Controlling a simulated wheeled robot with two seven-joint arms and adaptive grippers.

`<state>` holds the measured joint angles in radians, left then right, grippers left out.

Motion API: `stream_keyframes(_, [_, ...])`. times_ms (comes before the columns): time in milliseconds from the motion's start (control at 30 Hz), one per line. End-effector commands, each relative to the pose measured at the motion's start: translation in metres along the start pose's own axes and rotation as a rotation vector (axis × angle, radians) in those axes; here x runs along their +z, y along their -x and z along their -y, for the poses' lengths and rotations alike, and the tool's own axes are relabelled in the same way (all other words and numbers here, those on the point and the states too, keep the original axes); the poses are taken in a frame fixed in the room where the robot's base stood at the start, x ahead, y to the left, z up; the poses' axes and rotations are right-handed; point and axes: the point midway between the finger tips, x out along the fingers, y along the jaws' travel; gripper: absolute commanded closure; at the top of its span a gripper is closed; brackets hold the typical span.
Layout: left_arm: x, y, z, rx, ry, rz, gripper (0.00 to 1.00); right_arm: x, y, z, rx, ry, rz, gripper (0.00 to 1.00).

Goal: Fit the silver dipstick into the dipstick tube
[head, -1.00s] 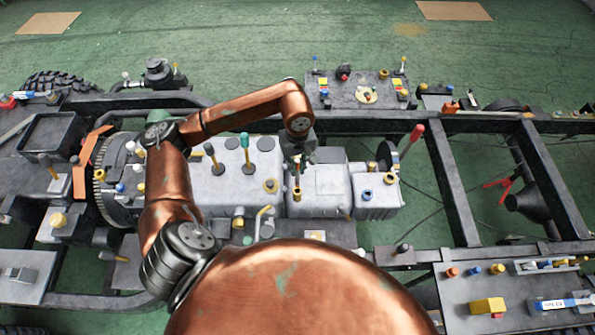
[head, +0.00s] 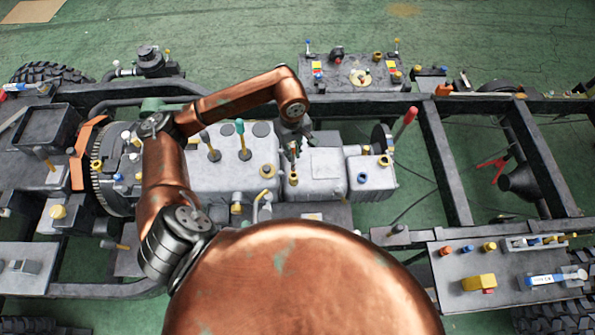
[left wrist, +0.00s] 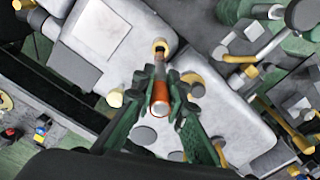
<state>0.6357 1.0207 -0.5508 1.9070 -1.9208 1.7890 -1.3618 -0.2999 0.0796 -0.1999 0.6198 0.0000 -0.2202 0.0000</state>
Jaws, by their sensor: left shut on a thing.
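My left gripper (head: 294,148) hangs over the pale grey engine housing. In the left wrist view its green fingers (left wrist: 161,92) are shut on a slim rod, which I take for the silver dipstick (left wrist: 160,78); it has a grey shaft and an orange-copper end. Its far end lines up with a brass-yellow tube mouth (left wrist: 160,47), which I take for the dipstick tube. That tube also shows just below the gripper in the head view (head: 293,179). I cannot tell whether the tip is inside or just above it. My right gripper is not in view.
A green-knobbed stick (head: 240,127) and a dark-knobbed stick (head: 205,137) stand on the housing left of the gripper. A red-handled lever (head: 405,120) rises at right. Black chassis rails (head: 445,165) surround the engine. A side plate (head: 450,291) carries small parts.

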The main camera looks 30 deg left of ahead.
Motion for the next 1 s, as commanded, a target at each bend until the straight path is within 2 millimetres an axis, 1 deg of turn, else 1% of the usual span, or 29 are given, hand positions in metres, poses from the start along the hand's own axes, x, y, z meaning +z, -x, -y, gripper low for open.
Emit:
stream_keyframes(33, [0.001,0.005,0.000,-0.001,0.055,0.004,1.00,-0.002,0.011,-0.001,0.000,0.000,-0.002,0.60])
stream_keyframes(100, [0.000,0.004,0.000,-0.001,0.128,0.003,1.00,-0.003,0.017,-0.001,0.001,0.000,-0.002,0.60])
stream_keyframes(167, [0.001,-0.001,0.000,-0.003,0.172,0.004,1.00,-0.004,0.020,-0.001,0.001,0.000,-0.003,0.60])
stream_keyframes(233, [0.002,-0.011,0.001,-0.005,0.200,0.005,1.00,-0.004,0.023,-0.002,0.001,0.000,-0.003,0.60])
stream_keyframes(400, [0.002,-0.044,0.001,-0.005,0.207,0.004,1.00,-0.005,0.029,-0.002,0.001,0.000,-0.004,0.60])
stream_keyframes(500, [0.001,-0.057,0.000,-0.003,0.207,0.003,1.00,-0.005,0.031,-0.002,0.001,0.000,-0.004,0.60])
stream_keyframes(667, [0.001,-0.069,0.000,-0.004,0.205,0.002,1.00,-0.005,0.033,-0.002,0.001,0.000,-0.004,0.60])
stream_keyframes(900, [0.002,-0.099,0.000,-0.003,0.204,0.003,1.00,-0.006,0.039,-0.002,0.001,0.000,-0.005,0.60])
stream_keyframes(1000, [0.001,-0.102,0.000,-0.001,0.202,0.000,1.00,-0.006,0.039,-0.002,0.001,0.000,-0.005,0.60])
